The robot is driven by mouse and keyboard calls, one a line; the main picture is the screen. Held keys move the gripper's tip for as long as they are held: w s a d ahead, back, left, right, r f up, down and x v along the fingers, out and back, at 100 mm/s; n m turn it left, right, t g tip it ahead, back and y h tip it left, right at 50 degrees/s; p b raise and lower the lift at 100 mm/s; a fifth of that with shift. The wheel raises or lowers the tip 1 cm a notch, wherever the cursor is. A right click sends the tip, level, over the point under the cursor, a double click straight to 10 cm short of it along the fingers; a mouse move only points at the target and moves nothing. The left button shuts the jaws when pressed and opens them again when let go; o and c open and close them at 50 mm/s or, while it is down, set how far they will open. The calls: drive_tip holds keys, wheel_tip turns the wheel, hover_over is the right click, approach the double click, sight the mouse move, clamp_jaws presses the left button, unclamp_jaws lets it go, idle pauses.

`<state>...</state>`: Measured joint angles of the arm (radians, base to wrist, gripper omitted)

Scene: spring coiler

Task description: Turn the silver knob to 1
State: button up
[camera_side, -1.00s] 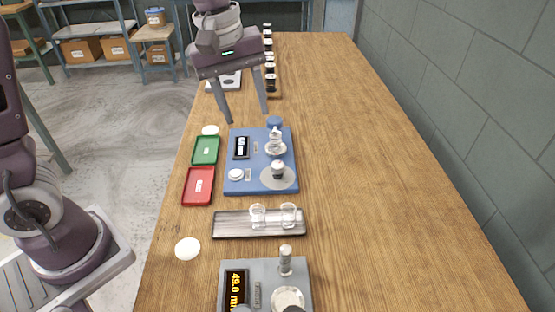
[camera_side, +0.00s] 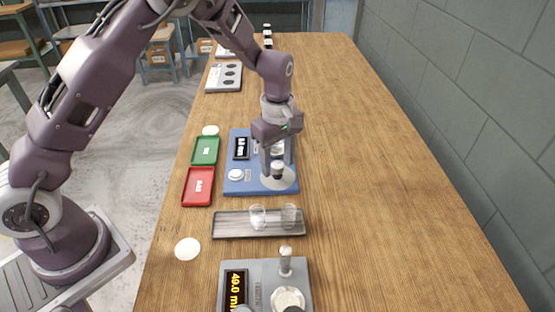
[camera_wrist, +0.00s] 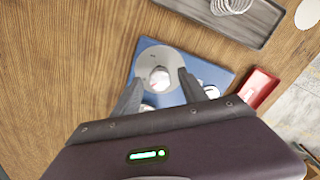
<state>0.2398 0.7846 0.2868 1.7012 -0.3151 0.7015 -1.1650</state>
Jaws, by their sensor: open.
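The silver knob (camera_side: 278,170) stands on a round grey dial plate (camera_side: 279,184) at the near right corner of the blue machine (camera_side: 243,187). In the wrist view the knob (camera_wrist: 159,80) shows as a pale round top between the fingers. My gripper (camera_side: 278,164) points down over the dial, with its fingers open on either side of the knob. The gripper also shows in the wrist view (camera_wrist: 158,75). Contact with the knob cannot be made out. Dial markings are too small to read. The machine's small display (camera_side: 241,148) is lit; my gripper hides part of the machine.
A green tray (camera_side: 205,151) and a red tray (camera_side: 198,187) lie left of the machine. A dark tray (camera_side: 230,225) with clear coils stands in front. A grey gauge (camera_side: 262,272) reading 49.0 is nearest. The table's right side is clear.

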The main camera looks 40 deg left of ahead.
clamp_jaws()
drive_tip(key=shift+m, duration=0.3)
drive_tip(key=m, duration=0.3)
drive_tip(key=shift+m, duration=0.4)
drive_tip(key=m, duration=0.4)
drive_tip(key=shift+m, duration=0.3)
drive_tip(key=m, duration=0.4)
drive_tip(key=shift+r, duration=0.1)
drive_tip(key=shift+m, duration=2.4)
